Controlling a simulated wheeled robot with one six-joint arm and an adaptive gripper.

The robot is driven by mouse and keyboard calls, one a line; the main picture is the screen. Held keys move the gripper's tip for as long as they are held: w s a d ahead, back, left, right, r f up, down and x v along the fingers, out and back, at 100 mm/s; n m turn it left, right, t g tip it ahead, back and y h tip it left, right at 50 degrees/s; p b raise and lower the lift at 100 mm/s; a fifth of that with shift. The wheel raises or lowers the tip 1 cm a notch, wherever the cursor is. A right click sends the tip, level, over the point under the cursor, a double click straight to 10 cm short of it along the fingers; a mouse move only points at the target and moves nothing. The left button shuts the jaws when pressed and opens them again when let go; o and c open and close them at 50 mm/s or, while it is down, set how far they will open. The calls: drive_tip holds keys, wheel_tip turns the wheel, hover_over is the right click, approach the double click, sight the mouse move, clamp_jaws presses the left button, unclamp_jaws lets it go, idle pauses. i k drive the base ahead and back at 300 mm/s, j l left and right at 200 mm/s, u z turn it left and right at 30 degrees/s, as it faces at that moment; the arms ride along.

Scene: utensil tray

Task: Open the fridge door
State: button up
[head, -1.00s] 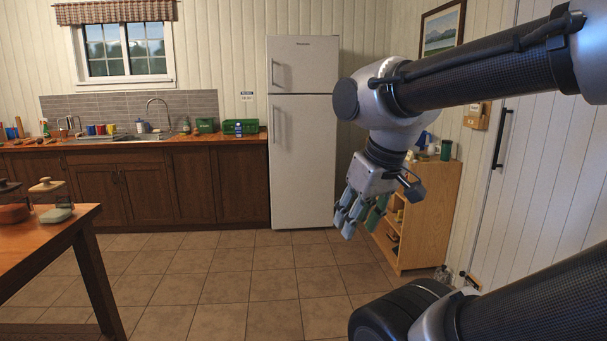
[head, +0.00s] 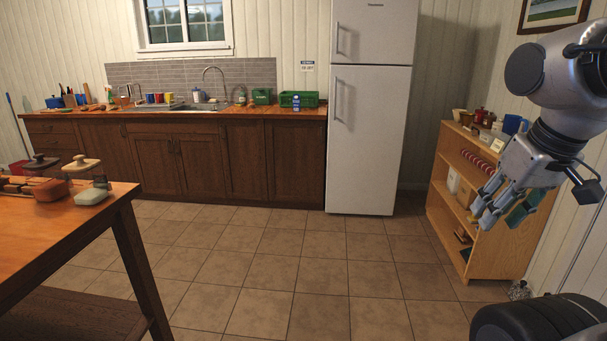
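The white fridge (head: 368,150) stands against the back wall, right of the counter. It has a small upper door (head: 385,30) and a tall lower door (head: 375,160), both closed. Each door has a vertical handle at its left edge: the upper handle (head: 341,40) and the lower handle (head: 338,100). My gripper (head: 497,212) hangs at the right of the head view, fingers pointing down, in front of the wooden shelf and well away from the fridge. Its fingers are seen at an angle, and nothing shows between them. How far they are spread is unclear.
A wooden shelf (head: 500,265) with small items stands right of the fridge. A wooden table (head: 60,225) with lidded pots is at the near left. The counter (head: 225,112) with a sink runs along the back wall. The tiled floor (head: 270,265) before the fridge is clear.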

sight(369, 104)
drive_tip(key=i+l+z, duration=0.1)
drive_tip(key=i+z, duration=0.35)
drive_tip(key=i, duration=1.5)
drive_tip(key=i+u, duration=0.15)
drive_tip(key=i, duration=0.5)
drive_tip(key=i+l+u, duration=0.1)
drive_tip(key=i, duration=0.5)
drive_tip(key=i+l+u, duration=0.15)
drive_tip(key=i+l, duration=0.15)
drive_tip(key=i, duration=0.35)
drive_tip(key=i+l+u, duration=0.3)
drive_tip(key=i, duration=0.15)
drive_tip(key=j, duration=0.1)
